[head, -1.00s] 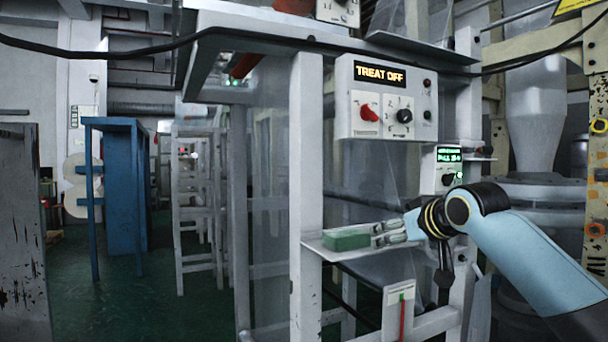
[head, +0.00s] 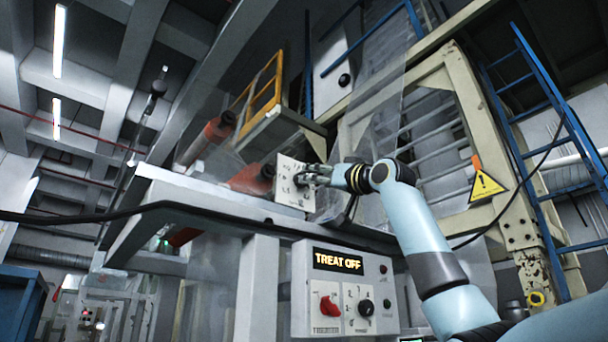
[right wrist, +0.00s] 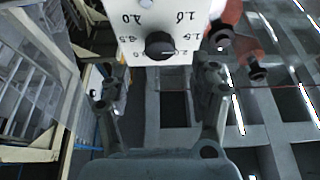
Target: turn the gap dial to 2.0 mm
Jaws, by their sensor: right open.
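The gap dial is a black round knob (right wrist: 159,45) on a white plate (right wrist: 140,15) marked with numbers. In the head view the gripper (head: 312,175) is close to the plate. My left gripper is not in view.
Below the frame's top beam hangs a control box (head: 343,290) reading TREAT OFF, with a red knob and a black knob. Orange-ended rollers (head: 215,130) lie left of the plate. A clear film sheet (head: 375,120) hangs behind my arm. A yellow warning sign (head: 485,184) is at right.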

